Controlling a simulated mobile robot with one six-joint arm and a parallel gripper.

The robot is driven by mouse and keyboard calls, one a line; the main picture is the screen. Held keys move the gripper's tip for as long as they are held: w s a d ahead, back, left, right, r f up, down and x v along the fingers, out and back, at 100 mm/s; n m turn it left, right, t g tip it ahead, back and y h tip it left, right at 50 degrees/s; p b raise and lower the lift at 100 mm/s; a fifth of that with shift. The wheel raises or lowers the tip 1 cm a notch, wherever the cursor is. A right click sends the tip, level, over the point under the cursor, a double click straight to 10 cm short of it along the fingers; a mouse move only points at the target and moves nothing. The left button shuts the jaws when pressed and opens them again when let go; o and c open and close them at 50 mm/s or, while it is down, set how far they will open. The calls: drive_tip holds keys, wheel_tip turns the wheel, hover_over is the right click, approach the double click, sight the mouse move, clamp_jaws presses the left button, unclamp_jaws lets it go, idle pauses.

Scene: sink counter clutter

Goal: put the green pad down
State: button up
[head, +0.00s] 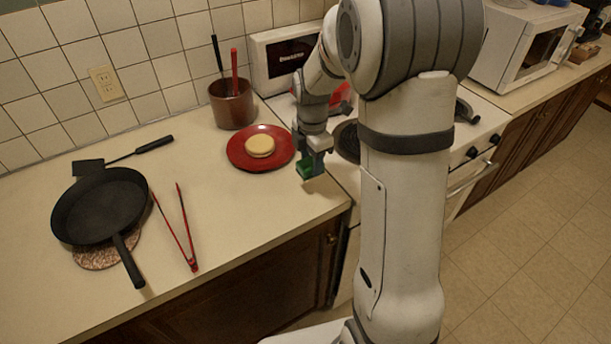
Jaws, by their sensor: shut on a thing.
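My gripper (317,160) is shut on the green pad (307,170), a small dark green block between its fingers. It is at the right end of the counter (220,212), near the edge by the stove, just right of the red plate. I cannot tell whether the pad touches the counter or hangs a little above it. Part of the pad is hidden by the fingers.
A red plate (236,154) holds a round tan item (260,146). A brown pot (232,105) with utensils stands behind it. A black pan (100,208) and red tongs (178,232) lie left. Counter between tongs and plate is clear. The stove (484,120) is to the right.

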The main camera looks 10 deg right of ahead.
drive_tip(key=shift+a+f+p, duration=0.15)
drive_tip(key=shift+f+p, duration=0.05)
drive_tip(key=shift+f, duration=1.35)
drive_tip(key=shift+a+f+p, duration=0.1)
drive_tip(key=shift+f+p, duration=0.05)
drive_tip(key=shift+f, duration=1.4)
drive_tip(key=shift+s, duration=0.1)
drive_tip(key=shift+f, duration=0.15)
drive_tip(key=o, duration=1.1)
